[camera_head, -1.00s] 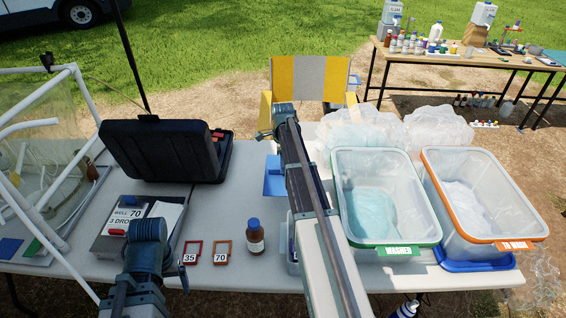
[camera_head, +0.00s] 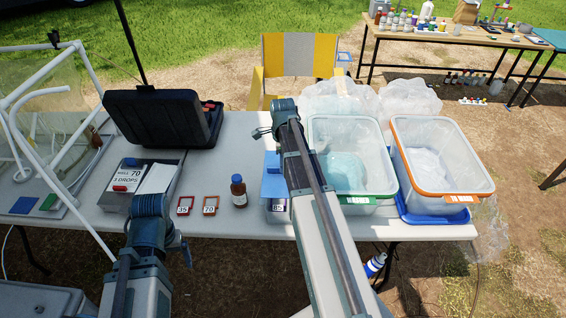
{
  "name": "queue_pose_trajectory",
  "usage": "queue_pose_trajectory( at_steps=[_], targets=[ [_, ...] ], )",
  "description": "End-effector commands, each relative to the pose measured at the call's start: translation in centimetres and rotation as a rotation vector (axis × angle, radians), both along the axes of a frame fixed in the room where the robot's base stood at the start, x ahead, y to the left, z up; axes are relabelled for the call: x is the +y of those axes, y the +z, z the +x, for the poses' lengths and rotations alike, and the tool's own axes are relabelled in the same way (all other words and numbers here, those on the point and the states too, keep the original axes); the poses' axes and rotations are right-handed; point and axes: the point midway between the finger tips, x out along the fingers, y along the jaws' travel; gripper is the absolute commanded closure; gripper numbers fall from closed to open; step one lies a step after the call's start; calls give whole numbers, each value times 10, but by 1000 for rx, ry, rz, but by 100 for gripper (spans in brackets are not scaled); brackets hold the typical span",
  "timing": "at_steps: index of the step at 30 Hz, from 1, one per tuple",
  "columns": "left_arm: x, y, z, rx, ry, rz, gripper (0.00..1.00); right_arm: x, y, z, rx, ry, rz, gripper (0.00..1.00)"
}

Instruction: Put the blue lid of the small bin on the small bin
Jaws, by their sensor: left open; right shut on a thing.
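The blue lid (camera_head: 275,183) is just left of my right forearm. It is over the back part of the small bin (camera_head: 277,213), with a gap to it that I cannot judge. The bin stands on the table with its labelled front showing; the forearm hides its right side. My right gripper (camera_head: 275,157), mostly hidden behind its own arm, is shut on the blue lid. My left gripper (camera_head: 150,205) is open and empty at the table's front left, its fingers mostly hidden by its wrist.
A green-rimmed tub (camera_head: 362,199) and an orange-rimmed tub (camera_head: 478,197) stand on the right. A black case (camera_head: 160,118) is behind.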

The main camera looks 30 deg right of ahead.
Motion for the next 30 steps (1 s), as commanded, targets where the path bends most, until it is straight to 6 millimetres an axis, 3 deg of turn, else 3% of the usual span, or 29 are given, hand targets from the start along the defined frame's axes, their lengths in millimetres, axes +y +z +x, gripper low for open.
queue_pose_trajectory(
  at_steps=[8,24,30],
  targets=[
    [0,-9,0,0,0,0,9,0,-9,0,0,0,0,100],
    [0,-61,0,0,0,0,9,0,-61,0,0,0,0,100],
    [0,-67,0,0,0,0,9,0,-67,0,0,0,0,100]
  ],
)
